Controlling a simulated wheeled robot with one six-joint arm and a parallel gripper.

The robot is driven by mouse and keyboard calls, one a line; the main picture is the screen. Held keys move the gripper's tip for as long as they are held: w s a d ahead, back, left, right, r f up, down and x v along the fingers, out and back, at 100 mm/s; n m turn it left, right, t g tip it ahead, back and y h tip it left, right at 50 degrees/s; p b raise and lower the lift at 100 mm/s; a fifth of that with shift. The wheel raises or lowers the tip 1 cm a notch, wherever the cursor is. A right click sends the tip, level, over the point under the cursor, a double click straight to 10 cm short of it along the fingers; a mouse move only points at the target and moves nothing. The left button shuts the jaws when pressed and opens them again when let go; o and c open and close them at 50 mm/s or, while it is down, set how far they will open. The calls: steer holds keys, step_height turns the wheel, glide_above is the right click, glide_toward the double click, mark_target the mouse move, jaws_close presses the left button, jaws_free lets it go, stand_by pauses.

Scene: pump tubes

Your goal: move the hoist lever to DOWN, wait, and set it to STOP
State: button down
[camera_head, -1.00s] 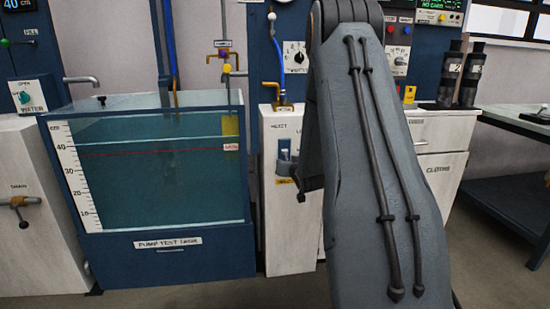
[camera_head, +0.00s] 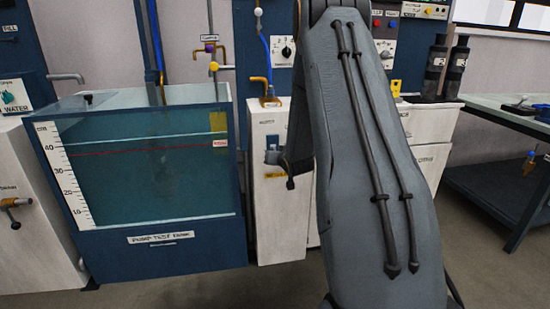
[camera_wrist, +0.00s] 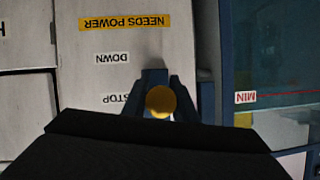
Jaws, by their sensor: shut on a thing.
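The hoist panel (camera_head: 275,222) is a white cabinet front beside the water tank. In the wrist view, upside down, it shows the labels NEEDS POWER (camera_wrist: 125,23), DOWN (camera_wrist: 112,58) and STOP (camera_wrist: 121,99). The lever's round yellow knob (camera_wrist: 160,101) sits between the fingers of my gripper (camera_wrist: 161,96), which is shut on it. The knob appears level with the STOP label, but it stands out from the panel, so its exact setting is unclear. In the head view my arm hides much of the panel's right side, and the knob is not clearly visible.
The glass tank (camera_head: 150,215) of blue-green water stands left of the panel, with a scale (camera_head: 64,178) and a red line marked MIN (camera_head: 220,143). A blue pipe (camera_head: 155,40) runs down into it. A workbench (camera_head: 500,118) stands at the right. Open floor lies in front.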

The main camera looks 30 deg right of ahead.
steer(key=shift+s, duration=0.1)
steer(key=c, duration=1.5)
jaws_free()
steer(key=shift+c, duration=0.2)
steer(key=p+v, duration=0.1)
steer(key=v, duration=0.7)
steer(key=shift+a, duration=0.1)
